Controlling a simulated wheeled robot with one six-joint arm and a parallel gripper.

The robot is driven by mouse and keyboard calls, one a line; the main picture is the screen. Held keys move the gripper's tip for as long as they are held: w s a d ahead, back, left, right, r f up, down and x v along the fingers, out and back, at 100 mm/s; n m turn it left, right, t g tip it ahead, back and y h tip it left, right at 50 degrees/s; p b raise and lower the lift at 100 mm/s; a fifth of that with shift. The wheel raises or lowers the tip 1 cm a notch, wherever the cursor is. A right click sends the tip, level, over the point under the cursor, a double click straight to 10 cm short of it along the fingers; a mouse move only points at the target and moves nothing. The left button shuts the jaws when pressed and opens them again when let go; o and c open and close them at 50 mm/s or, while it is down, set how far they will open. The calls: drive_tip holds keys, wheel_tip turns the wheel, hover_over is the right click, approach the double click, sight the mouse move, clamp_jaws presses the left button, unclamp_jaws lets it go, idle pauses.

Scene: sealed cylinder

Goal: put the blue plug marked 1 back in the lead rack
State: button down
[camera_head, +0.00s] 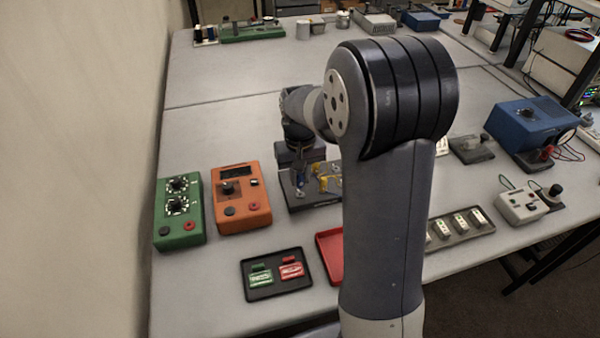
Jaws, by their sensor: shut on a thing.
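My gripper (300,174) points down just above the left part of a dark grey block (312,205), which I take to be the lead rack. A small blue thing (300,183) shows at the fingertips, and I take it to be the blue plug; the mark 1 is too small to read. My gripper is shut on it. My arm hides the right side of the rack. I cannot tell whether the blue plug touches the rack.
An orange meter box (240,205) and a green box with knobs (179,225) stand to the left. A black tray (252,293) with green and red pieces lies in front, beside a red tray (329,250) partly behind my arm. Table behind the gripper is mostly clear.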

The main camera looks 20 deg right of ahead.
sight(300, 183)
drive_tip(key=shift+f+b, duration=0.75)
drive_tip(key=shift+f, duration=0.6)
drive_tip(key=shift+f, duration=0.2)
idle(1.4)
drive_tip(key=c, duration=1.2)
unclamp_jaws()
wheel_tip(300, 183, up, 11)
drive_tip(key=shift+f, duration=0.1)
wheel_tip(300, 183, down, 11)
drive_tip(key=shift+r, duration=0.25)
